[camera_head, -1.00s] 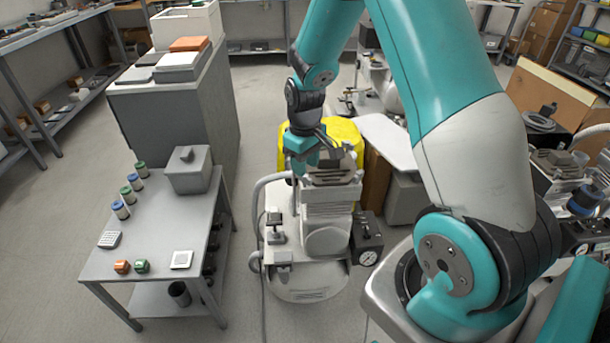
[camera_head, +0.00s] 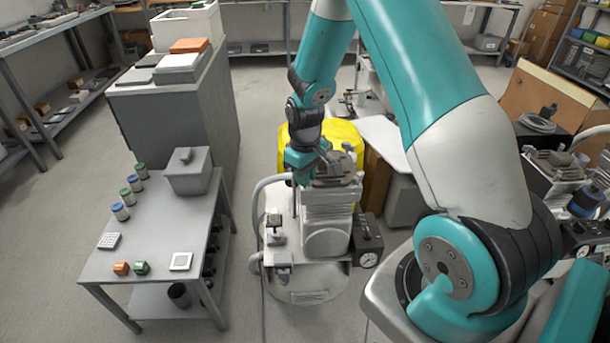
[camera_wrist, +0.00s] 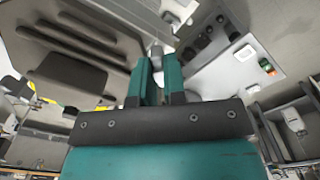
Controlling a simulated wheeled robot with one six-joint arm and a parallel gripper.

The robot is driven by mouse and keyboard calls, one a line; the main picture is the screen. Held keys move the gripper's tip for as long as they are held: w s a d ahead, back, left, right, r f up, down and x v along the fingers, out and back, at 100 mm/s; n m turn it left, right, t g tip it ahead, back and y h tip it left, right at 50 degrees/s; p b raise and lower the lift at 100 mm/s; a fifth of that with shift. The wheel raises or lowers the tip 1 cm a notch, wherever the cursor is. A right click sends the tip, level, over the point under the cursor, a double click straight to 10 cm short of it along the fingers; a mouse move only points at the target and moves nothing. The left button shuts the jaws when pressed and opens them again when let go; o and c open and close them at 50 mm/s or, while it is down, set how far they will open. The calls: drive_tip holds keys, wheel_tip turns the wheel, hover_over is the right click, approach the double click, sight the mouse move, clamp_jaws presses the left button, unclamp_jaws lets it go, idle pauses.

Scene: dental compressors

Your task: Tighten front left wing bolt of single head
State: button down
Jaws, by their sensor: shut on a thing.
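The single-head compressor has a pale ribbed body (camera_head: 328,205) with a dark finned top (camera_head: 336,170). My gripper (camera_head: 297,170) points down at the left side of that head. In the wrist view the two teal fingers (camera_wrist: 159,80) stand close together beside the dark ribbed head top (camera_wrist: 72,85). A small pale piece, apparently the wing bolt (camera_wrist: 157,57), shows between the fingertips, and the fingers are shut on it. Most of the bolt is hidden by the fingers, and its wings and seating cannot be made out.
A grey table (camera_head: 150,245) with jars, small blocks and a lidded box (camera_head: 188,170) stands left of the compressor. A yellow object (camera_head: 345,135) is behind the head. A black gauge box (camera_head: 367,240) is at its right front. Floor is clear between table and compressor.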

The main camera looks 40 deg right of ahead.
drive_tip(key=m+p, duration=0.1)
drive_tip(key=m, duration=0.3)
drive_tip(key=shift+r+m+p, duration=0.1)
drive_tip(key=shift+m+p, duration=0.2)
drive_tip(key=shift+p, duration=0.05)
drive_tip(key=m+p, duration=0.1)
drive_tip(key=m, duration=0.3)
drive_tip(key=shift+w+m, duration=0.1)
drive_tip(key=shift+m, duration=0.2)
drive_tip(key=m+p, duration=0.1)
drive_tip(key=m, duration=0.3)
drive_tip(key=shift+m, duration=0.3)
drive_tip(key=shift+m+p, duration=0.35)
drive_tip(key=shift+m, duration=1.75)
drive_tip(key=c, duration=1.2)
unclamp_jaws()
